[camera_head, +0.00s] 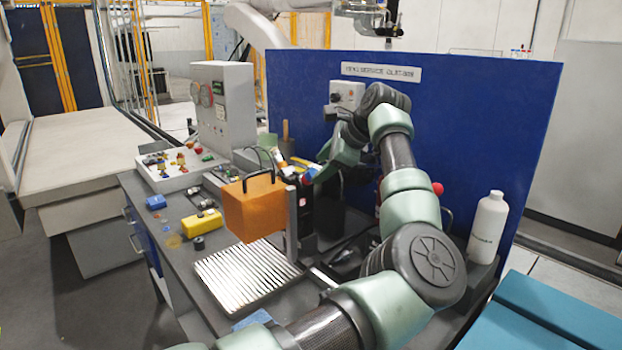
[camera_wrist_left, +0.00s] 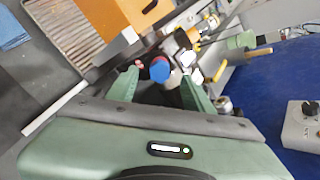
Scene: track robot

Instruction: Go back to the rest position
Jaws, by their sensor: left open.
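My left gripper (camera_head: 308,172) is over the workbench in the head view, reached by my green and black arm that rises from the bottom and bends back down. In the left wrist view, the two green fingers of the gripper (camera_wrist_left: 162,92) are apart. A small red and blue part (camera_wrist_left: 160,70) shows between and beyond the fingertips; whether they touch it cannot be told. An orange box (camera_head: 252,207) with a dark handle stands just left of the gripper. My right gripper is in neither view.
A blue panel (camera_head: 460,130) stands behind the arm. A white bottle (camera_head: 488,228) stands at the bench's right. A ribbed metal plate (camera_head: 245,275) lies in front of the orange box. A yellow item (camera_head: 202,223) and a grey control box (camera_head: 222,105) are at left.

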